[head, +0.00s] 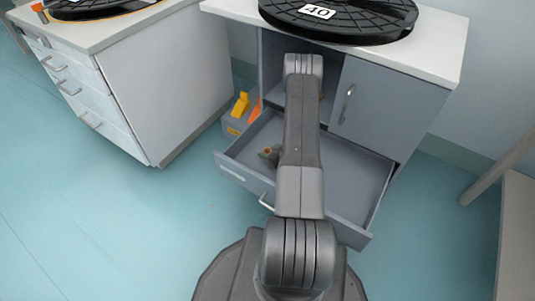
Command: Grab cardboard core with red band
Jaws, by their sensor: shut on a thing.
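The grey cabinet (378,110) has a closed door at right and an open compartment behind my arm. A black reel marked 40 (365,22) lies on top. A white drawer unit (165,85) stands at left. A grey bin (232,126) with yellow and orange things sits between. Floor at left is clear.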

